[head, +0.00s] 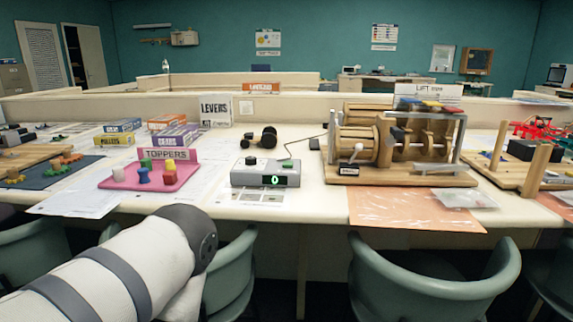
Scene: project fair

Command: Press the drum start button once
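A wooden drum machine (433,180) stands on the table at right of centre, with wooden discs and a small dark label on its front left. A grey control box (240,180) with a green "0" display (273,180) sits left of it. I cannot read which control is the drum start button. My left arm comes in from the lower left, in front of the table and below the box. Its gripper is not visible, and my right gripper is out of view.
A pink "TOPPERS" tray (118,184) with coloured pegs stands left of the box. An orange sheet (400,207) lies before the machine. A wooden stand (500,165) is at right. Green chairs (430,290) line the table's front.

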